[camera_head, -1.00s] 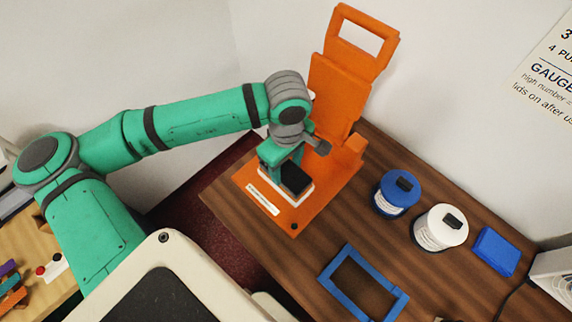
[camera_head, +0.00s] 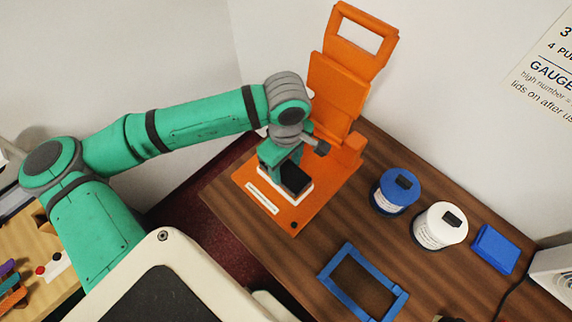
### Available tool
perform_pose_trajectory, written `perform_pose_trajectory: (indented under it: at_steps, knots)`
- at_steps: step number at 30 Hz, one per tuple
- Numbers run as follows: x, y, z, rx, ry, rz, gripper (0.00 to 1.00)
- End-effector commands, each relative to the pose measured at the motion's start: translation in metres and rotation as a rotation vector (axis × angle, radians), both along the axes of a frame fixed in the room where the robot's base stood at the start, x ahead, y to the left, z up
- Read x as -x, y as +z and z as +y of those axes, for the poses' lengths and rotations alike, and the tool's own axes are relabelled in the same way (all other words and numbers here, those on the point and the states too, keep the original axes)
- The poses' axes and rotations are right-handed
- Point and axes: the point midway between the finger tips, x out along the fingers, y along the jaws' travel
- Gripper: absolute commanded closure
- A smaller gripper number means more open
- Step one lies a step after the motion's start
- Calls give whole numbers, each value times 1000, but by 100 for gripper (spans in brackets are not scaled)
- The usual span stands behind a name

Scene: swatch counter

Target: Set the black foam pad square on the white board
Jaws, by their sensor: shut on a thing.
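The black foam pad (camera_head: 295,180) is at my gripper (camera_head: 286,172), over the white board (camera_head: 294,197) on the base of the orange stand. My gripper is shut on the pad from the upper left. The pad looks roughly in line with the board. The board shows as a pale edge below the pad. My gripper and the pad hide most of the board. I cannot tell whether the pad touches it.
The orange stand (camera_head: 338,88) has a tall hinged part rising behind my gripper. A blue-lidded jar (camera_head: 394,192), a white-lidded jar (camera_head: 439,226), a blue block (camera_head: 495,249) and a blue frame (camera_head: 340,289) lie to the right. Bare brown counter (camera_head: 238,210) shows at the front left.

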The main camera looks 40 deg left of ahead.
Motion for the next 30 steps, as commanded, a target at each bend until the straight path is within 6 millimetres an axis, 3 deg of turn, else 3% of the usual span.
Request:
perform_pose_trajectory:
  at_steps: [22, 23, 25, 30]
  knots:
    - [0, -6, 0, 1, 0, 0, 72]
    - [0, -6, 0, 1, 0, 0, 48]
    - [0, -6, 0, 0, 0, 0, 32]
    - [0, -6, 0, 0, 0, 0, 29]
